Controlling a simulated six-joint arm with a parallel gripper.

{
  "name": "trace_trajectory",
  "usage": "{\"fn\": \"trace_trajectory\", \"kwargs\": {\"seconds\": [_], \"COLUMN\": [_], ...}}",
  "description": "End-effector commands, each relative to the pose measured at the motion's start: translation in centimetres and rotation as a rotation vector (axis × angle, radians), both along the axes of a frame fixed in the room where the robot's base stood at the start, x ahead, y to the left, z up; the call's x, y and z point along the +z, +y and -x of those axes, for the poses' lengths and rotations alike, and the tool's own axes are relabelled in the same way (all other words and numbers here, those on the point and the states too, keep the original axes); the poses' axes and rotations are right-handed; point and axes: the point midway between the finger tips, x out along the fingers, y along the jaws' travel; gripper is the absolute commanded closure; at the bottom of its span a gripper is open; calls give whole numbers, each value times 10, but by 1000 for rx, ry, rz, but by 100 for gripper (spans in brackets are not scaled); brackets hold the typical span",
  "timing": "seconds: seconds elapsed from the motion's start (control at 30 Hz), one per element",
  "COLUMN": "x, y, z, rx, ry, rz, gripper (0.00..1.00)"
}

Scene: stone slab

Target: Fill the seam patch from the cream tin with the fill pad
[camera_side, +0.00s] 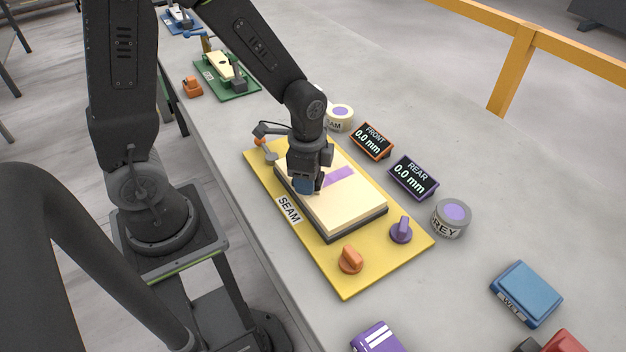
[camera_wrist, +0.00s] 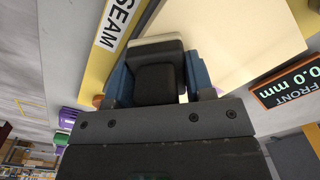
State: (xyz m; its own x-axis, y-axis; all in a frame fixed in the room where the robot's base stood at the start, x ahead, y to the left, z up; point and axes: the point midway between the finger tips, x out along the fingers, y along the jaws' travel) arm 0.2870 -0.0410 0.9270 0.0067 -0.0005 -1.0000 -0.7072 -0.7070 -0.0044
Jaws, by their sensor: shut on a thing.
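My gripper (camera_side: 306,188) is low over the near left part of the cream slab (camera_side: 345,207), beside a purple strip (camera_side: 339,175) that looks like the seam patch. In the wrist view my gripper (camera_wrist: 158,80) has its blue fingers shut on a dark pad (camera_wrist: 158,78) with a pale face, which looks like the fill pad. In the side view the pad is mostly hidden, and I cannot tell whether it touches the slab. The cream tin (camera_side: 340,113), with purple on top, stands behind the slab, its label partly hidden.
The slab lies on a yellow board (camera_side: 345,283) with an orange knob (camera_side: 350,260) and a purple knob (camera_side: 401,230). FRONT (camera_side: 373,140) and REAR (camera_side: 413,178) displays read 0.0 mm. A grey tin (camera_side: 451,219) and blue WET block (camera_side: 526,293) stand right. Bare stone lies between.

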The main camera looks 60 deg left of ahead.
Motion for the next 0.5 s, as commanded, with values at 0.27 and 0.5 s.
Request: {"fn": "trace_trajectory", "kwargs": {"seconds": [0.27,0.5], "x": [-5,-4], "y": [12,12], "z": [5,5], "rx": [-3,-2], "ry": [17,17], "rz": [-3,-3], "gripper": [81,81]}}
